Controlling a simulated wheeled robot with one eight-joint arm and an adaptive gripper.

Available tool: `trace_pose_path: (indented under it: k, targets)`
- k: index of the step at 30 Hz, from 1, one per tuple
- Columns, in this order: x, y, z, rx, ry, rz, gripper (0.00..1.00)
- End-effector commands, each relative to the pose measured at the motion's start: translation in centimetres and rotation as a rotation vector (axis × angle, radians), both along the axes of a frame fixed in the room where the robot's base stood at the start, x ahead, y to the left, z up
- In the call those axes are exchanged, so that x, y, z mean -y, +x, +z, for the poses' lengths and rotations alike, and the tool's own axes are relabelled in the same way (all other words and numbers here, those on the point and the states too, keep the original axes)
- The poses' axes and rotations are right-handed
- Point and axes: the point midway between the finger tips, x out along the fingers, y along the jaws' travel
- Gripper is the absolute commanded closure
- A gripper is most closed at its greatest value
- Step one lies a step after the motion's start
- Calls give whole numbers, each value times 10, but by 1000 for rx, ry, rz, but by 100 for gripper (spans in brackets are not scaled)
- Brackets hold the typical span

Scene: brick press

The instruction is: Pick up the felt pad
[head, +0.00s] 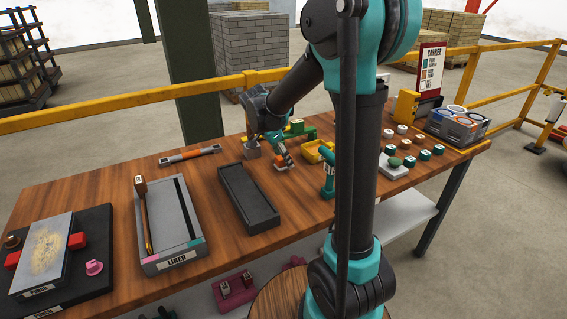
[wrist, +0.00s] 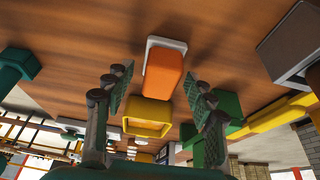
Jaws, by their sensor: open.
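An orange block on a thin white base, which I take to be the felt pad (wrist: 163,74), lies on the wooden table. It is centred between my fingers in the wrist view, and it shows small and partly hidden below my gripper in the head view (head: 282,167). My gripper (wrist: 160,92) is open, with one patterned green finger pad on each side of the block. It looks apart from the block on both sides; I cannot tell how far above the table the fingertips are.
A yellow bin (head: 315,152) stands close by on the right. A grey block (head: 252,150) is just left of my gripper, with a green and yellow tool (head: 297,130) behind. A dark tray (head: 248,198) and liner tray (head: 165,225) lie left. Bare wood shows between them.

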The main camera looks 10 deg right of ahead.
Motion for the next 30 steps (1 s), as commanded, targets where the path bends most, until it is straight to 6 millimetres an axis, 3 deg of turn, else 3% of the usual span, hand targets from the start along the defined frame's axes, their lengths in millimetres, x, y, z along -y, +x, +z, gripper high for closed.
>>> trace_pose_path:
  k: [2, 14, 18, 30]
  targets:
    - [0, 0, 0, 0, 0, 0, 45]
    - [0, 0, 1, 0, 0, 0, 93]
    - [0, 0, 1, 0, 0, 0, 99]
    - [0, 0, 1, 0, 1, -1, 100]
